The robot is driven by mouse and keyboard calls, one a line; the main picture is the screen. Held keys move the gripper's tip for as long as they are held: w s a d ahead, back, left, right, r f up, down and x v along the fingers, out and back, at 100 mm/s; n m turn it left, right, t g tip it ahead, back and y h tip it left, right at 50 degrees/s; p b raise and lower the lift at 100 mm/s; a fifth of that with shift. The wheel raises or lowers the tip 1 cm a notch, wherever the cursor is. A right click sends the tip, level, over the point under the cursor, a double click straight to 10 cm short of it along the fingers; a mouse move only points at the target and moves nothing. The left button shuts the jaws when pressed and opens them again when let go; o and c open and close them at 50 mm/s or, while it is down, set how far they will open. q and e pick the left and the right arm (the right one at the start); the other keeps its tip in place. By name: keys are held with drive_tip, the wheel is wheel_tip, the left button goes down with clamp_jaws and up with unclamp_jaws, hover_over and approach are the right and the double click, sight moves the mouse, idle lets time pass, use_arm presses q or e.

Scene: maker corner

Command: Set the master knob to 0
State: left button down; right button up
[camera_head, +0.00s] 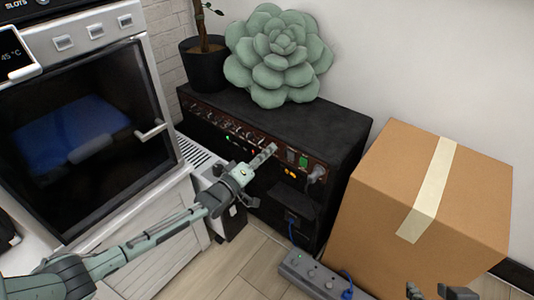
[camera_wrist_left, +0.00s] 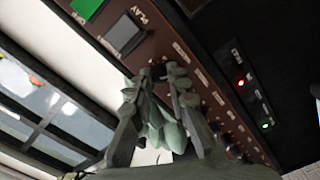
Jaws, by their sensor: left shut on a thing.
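The black amplifier (camera_head: 300,118) stands against the wall, with a row of small knobs (camera_head: 220,128) along its brown control panel. My left gripper (camera_head: 270,150) reaches the right part of that row. In the left wrist view, its fingertips (camera_wrist_left: 160,72) are closed around a small dark knob (camera_wrist_left: 158,70) on the panel, mostly hidden between them. I take it to be the master knob; its label and pointer cannot be read. My right gripper (camera_head: 437,292) is at the bottom edge of the head view, cut off, with its two fingers apart and nothing visible between them.
A green succulent (camera_head: 278,55) and a dark plant pot (camera_head: 205,68) stand on the amplifier. A cardboard box (camera_head: 425,195) is to the right. A power strip (camera_head: 312,276) lies on the floor in front. An oven-like machine (camera_head: 85,115) stands at left.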

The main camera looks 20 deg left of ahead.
idle(0.3)
use_arm(q)
drive_tip(key=c, duration=1.5)
unclamp_jaws()
drive_tip(key=shift+o, duration=0.2)
drive_tip(key=v, duration=1.2)
